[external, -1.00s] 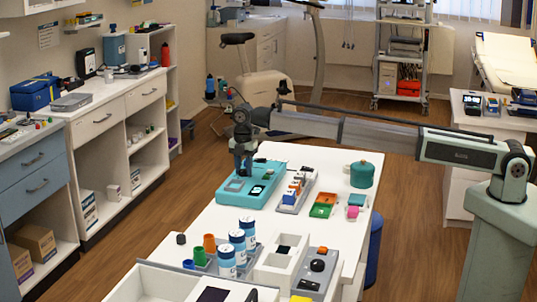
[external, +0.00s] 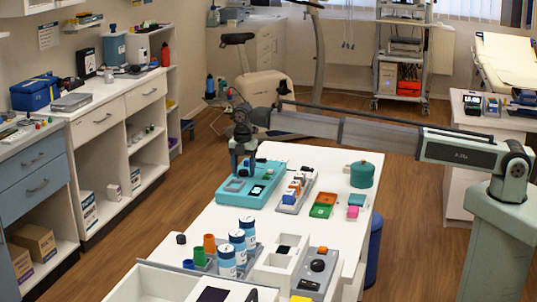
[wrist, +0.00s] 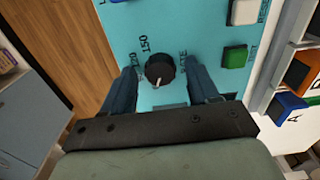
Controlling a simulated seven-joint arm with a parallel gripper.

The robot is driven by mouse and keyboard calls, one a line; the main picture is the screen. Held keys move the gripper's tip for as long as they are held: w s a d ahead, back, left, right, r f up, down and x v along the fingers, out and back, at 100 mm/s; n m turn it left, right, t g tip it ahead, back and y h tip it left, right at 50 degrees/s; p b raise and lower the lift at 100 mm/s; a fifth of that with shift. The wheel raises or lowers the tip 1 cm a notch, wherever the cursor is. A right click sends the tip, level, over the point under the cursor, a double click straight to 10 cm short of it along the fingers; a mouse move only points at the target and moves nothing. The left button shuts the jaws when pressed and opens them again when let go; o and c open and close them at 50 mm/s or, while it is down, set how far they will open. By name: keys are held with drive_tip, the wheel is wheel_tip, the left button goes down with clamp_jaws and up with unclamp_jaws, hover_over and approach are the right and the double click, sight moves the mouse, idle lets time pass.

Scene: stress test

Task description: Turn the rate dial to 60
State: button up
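The rate dial (wrist: 160,69) is a round black knob with a white pointer mark, on a teal panel (wrist: 205,22). In the wrist view its mark points down, toward my gripper's base. Beside it I read "150", "RATE" and a partly hidden number. My gripper (wrist: 163,74) is open, with one dark finger on each side of the dial and a visible gap on both sides.
A teal pot (external: 362,174) and blue-capped bottles (external: 238,245) stand elsewhere on the white table (external: 215,220).

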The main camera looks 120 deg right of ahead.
sight(243, 170)
wheel_tip(243, 170, up, 14)
idle(0.8)
drive_tip(key=shift+f, duration=0.1)
idle(0.4)
